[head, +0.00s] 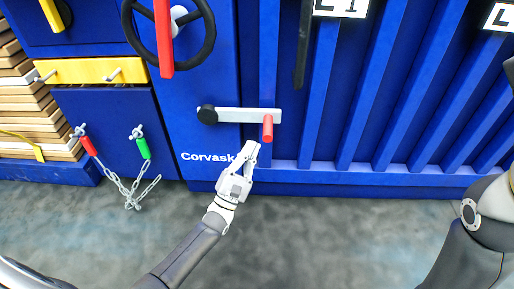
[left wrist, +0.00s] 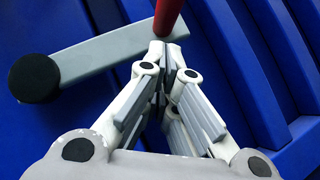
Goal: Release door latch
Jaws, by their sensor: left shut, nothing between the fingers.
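The door latch (head: 240,115) is a flat grey bar on the blue door, with a black round pivot (head: 207,115) at its left end and a red handle (head: 267,128) at its right end. In the left wrist view the grey bar (left wrist: 110,55) runs from the black pivot (left wrist: 34,78) to the red handle (left wrist: 167,16). My left gripper (head: 250,150) is shut and empty, just below and left of the red handle in the head view. In the left wrist view its fingertips (left wrist: 160,50) sit close to the handle; I cannot tell whether they touch. My right gripper is not in view.
A black handwheel (head: 209,38) with a red lever (head: 163,40) is above the latch. Chained red (head: 88,145) and green (head: 143,148) pins hang at left, beside stacked boards (head: 20,100). Ribbed blue wall (head: 400,100) fills the right. The grey floor (head: 330,235) in front is clear.

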